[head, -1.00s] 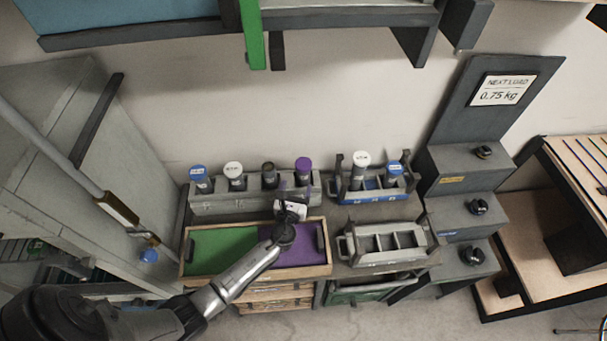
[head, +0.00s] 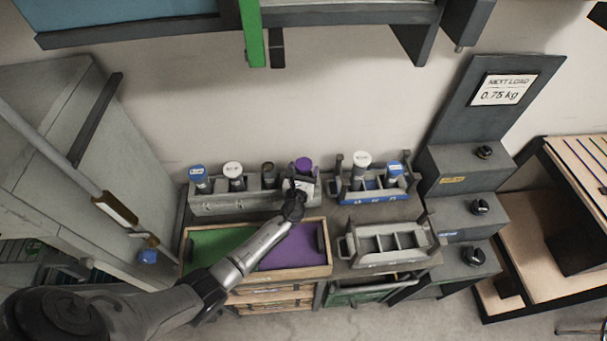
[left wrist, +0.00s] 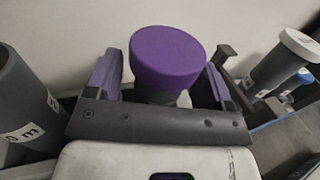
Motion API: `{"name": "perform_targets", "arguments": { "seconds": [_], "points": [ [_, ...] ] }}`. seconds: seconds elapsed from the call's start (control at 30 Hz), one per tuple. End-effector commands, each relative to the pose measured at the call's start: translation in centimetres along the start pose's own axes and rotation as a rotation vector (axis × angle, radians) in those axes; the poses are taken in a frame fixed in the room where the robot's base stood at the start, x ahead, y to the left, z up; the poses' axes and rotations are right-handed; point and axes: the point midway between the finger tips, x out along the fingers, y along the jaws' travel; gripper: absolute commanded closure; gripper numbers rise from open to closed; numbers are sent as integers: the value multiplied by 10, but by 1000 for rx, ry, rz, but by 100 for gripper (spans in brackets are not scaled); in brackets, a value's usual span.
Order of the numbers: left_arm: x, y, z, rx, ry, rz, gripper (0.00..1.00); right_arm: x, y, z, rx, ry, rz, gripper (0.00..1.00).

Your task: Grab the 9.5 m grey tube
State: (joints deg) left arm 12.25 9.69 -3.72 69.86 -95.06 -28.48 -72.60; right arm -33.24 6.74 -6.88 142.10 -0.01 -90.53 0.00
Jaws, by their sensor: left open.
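My left gripper (head: 302,185) is open at the right end of the grey rack. In the left wrist view its jaws (left wrist: 163,82) stand on both sides of a purple-capped tube (left wrist: 166,57); I cannot tell whether they touch it. That purple cap (head: 304,164) shows just beyond the gripper in the head view. A grey tube without a coloured cap (head: 268,172) stands just left of it in the rack. In the left wrist view a grey tube (left wrist: 22,95) at the left edge has a partly visible label ending in "0 m". No 9.5 m label is readable. My right gripper is not in view.
The rack (head: 212,206) also holds a blue-capped tube (head: 199,178) and a white-capped tube (head: 233,175). A blue-fronted carrier (head: 375,197) with two tubes is to the right. An empty grey carrier (head: 390,242) and a green and purple tray (head: 186,268) are in front.

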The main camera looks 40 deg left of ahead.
Motion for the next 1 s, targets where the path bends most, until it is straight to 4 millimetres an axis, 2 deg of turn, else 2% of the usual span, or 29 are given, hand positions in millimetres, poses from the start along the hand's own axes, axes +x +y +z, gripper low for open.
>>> {"name": "perform_targets", "arguments": {
  "seconds": [0.13, 0.9, 1.0],
  "points": [
    [0, 0, 0, 0, 0, 0, 27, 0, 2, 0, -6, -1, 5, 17],
    [0, 0, 0, 0, 0, 0, 100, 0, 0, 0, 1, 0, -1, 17],
    [0, 0, 0, 0, 0, 0, 100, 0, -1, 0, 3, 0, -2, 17]
  ]
}}
